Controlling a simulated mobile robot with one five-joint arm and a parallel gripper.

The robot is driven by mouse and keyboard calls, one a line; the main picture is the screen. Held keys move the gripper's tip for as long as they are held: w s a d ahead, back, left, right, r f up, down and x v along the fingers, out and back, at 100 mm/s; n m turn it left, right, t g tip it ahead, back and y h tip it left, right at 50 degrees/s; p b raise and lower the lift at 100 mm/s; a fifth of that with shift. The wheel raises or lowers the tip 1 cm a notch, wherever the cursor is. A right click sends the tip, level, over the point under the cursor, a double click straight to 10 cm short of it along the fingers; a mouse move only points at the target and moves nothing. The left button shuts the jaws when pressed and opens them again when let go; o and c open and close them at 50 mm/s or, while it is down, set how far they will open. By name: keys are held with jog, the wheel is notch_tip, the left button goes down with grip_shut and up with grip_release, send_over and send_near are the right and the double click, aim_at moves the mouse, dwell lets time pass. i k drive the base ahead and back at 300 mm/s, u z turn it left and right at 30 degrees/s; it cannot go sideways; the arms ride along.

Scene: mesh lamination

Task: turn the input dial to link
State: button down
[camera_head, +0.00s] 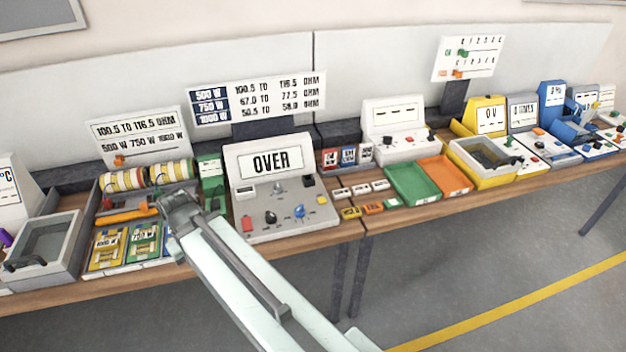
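A grey console (335,221) with a white screen reading OVER (271,162) stands on the bench left of centre. Its sloped panel carries a black dial (270,217), a blue dial (299,212) and a grey knob (279,188). No label on them is legible, so I cannot tell which is the input dial or where it points. My gripper (170,203) is left of the console, above the parts tray, apart from the dials. Its fingers are too small and dark to tell whether they are open or hold anything.
A red button (246,223) and a black block (308,181) are also on the panel. A green block (211,175) stands close left of the console. Small yellow and orange blocks (372,208), a green tray (411,184) and an orange tray (445,176) lie to the right.

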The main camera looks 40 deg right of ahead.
aim_at(299, 213)
jog(key=z, duration=0.3)
jog(key=k, duration=0.75)
jog(key=z, duration=0.6)
jog(key=i, duration=1)
jog(key=z, duration=0.05)
